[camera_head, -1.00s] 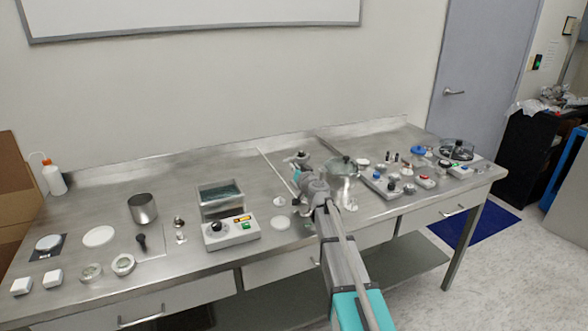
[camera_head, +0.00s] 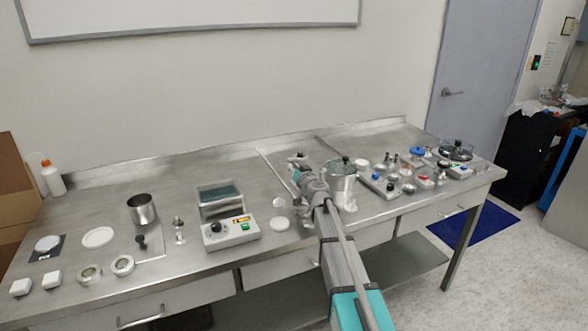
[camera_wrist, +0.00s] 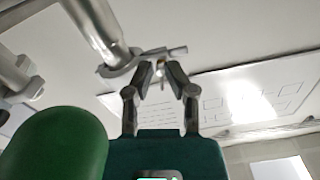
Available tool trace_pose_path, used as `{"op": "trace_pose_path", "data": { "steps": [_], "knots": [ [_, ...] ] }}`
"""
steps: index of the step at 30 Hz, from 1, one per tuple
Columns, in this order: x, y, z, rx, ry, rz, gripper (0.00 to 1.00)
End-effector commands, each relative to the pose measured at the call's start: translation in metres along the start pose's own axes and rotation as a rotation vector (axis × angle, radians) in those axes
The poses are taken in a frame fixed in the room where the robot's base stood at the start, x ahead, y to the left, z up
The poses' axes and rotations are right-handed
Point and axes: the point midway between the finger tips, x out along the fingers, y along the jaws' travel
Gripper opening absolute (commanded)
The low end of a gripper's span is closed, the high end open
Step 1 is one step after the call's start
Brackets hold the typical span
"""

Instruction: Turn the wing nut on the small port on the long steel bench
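The long steel bench (camera_head: 225,165) runs along the wall. My arm reaches over its middle, and my gripper (camera_head: 299,170) is low over the back half there, largely hiding the small port. In the wrist view a steel tube (camera_wrist: 95,30) ends in a clamp (camera_wrist: 128,62) around it. The wing nut (camera_wrist: 160,66) and its thin bolt show at the clamp's right side. My gripper's fingertips (camera_wrist: 161,70) stand apart on either side of the wing nut. I cannot tell whether they touch it.
A control box (camera_head: 230,232) is to the left, in front of a steel bath (camera_head: 221,200). Several small parts crowd the right side.

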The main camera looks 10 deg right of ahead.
Motion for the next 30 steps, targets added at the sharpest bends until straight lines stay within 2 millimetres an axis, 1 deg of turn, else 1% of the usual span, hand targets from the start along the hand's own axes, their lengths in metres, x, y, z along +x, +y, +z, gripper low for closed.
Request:
{"op": "trace_pose_path", "data": {
  "steps": [14, 20, 30],
  "knots": [
    [-0.0018, -0.0013, 0.0010, 0.031, -0.001, -0.002, 0.28],
    [-0.0021, -0.0021, 0.0009, 0.115, -0.001, -0.002, 0.28],
    [-0.0024, -0.0040, 0.0004, 0.333, -0.002, -0.002, 0.28]
  ]
}}
